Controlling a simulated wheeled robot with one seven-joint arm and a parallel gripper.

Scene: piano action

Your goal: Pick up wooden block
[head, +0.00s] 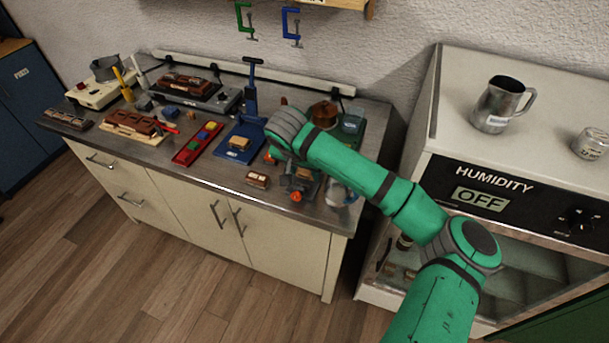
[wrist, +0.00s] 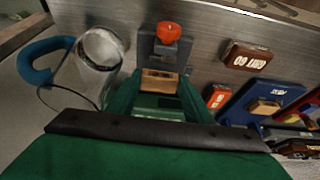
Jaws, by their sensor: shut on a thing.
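A light wooden block (wrist: 159,80) sits between my green fingertips in the wrist view, at a small grey clamp (wrist: 150,45) with an orange knob (wrist: 168,32). My gripper (wrist: 158,88) is shut on this block. I cannot tell whether the block is clear of the clamp. In the head view the block (head: 304,173) shows just below my forearm, above the orange knob (head: 295,196); the arm hides most of the gripper. Another tan block (head: 238,142) lies on the blue press (head: 241,130), apart from my gripper; it also shows in the wrist view (wrist: 265,107).
A brown grit block (head: 257,179) lies near the bench's front edge. A clear glass vessel (wrist: 100,48) stands close on the left in the wrist view. A red tray (head: 198,143) with coloured pieces lies left of the press. The humidity cabinet (head: 500,195) stands at right.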

